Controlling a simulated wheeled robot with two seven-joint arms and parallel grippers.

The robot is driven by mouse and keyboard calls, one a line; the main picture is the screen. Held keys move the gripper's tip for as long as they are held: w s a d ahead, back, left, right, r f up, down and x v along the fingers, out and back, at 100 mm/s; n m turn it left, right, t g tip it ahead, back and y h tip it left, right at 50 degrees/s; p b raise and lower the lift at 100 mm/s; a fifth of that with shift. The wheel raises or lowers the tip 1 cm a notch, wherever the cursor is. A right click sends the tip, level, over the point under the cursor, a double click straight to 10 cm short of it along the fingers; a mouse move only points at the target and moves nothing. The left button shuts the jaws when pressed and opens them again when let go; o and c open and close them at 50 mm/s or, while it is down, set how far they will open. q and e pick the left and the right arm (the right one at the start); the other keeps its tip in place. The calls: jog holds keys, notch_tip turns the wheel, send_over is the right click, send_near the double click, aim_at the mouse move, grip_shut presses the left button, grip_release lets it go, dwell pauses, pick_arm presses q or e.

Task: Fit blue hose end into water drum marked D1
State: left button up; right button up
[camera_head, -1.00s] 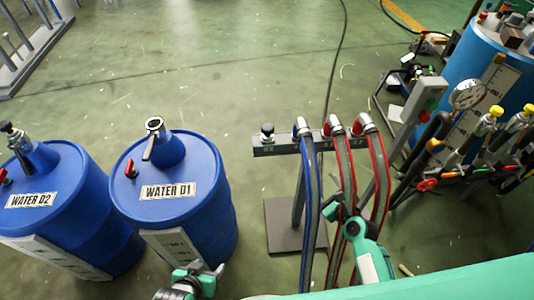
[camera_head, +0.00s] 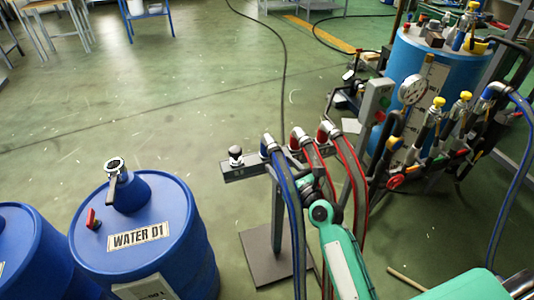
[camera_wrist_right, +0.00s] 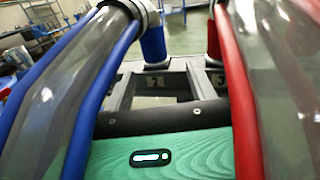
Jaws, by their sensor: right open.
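The drum marked WATER D1 (camera_head: 195,250) stands at left in the head view, with a raised port (camera_head: 116,166) on its lid. The blue hose (camera_head: 290,220) hangs with its end (camera_head: 267,145) on the grey rack (camera_head: 235,172). My right gripper (camera_head: 311,180) is open, close to the rack and overlapping the hoses in the head view. In the right wrist view the blue hose (camera_wrist_right: 90,75) runs along the left with its blue end (camera_wrist_right: 153,42) above the rack. The fingertips are hard to make out there. My left gripper is out of view.
Two red hoses (camera_head: 350,160) hang beside the blue one; one fills the right of the wrist view (camera_wrist_right: 280,80). Another blue drum (camera_head: 25,245) stands left. A large blue vessel (camera_head: 435,65) with gauge and valves is at right. Floor between drum and rack is clear.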

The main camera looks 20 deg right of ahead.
aim_at(271, 161)
jog(key=x, duration=0.2)
jog(key=b+x, duration=0.1)
jog(key=x, duration=0.2)
jog(key=shift+a+r, duration=0.1)
jog(key=shift+a, duration=0.3)
jog(key=shift+w, duration=0.3)
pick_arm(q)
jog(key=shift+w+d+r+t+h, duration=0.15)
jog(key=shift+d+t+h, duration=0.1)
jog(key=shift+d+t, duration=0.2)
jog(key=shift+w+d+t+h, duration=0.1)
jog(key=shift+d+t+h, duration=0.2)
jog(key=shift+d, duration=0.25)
pick_arm(e)
grip_shut()
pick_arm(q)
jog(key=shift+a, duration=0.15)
pick_arm(e)
jog(key=shift+r, duration=0.2)
